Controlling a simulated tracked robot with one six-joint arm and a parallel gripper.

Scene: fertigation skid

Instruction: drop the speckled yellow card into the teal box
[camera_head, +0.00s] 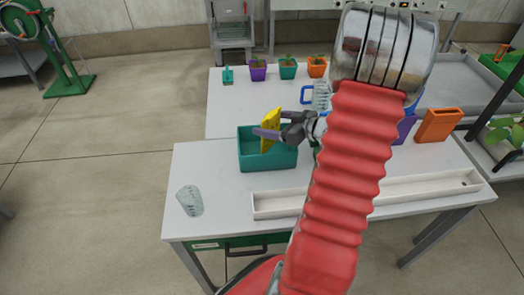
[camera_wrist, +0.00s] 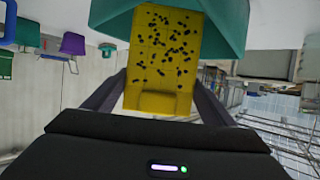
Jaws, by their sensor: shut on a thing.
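The yellow card (camera_head: 270,129) is held upright and slightly tilted in my gripper (camera_head: 268,133), over the teal box. In the wrist view the card (camera_wrist: 160,60) shows its dark speckles, between my two fingers (camera_wrist: 158,100). The teal box (camera_head: 268,160) stands on the white table, open at the top. Its wall also shows behind the card in the wrist view (camera_wrist: 228,30). Whether the card's lower edge is below the box's rim I cannot tell.
A long white trough (camera_head: 400,190) lies along the table's front. A clear ribbed piece (camera_head: 190,201) lies at the front left. Several potted plants stand at the back, with an orange pot (camera_head: 316,68). An orange container (camera_head: 438,125) stands at right. The table left of the box is clear.

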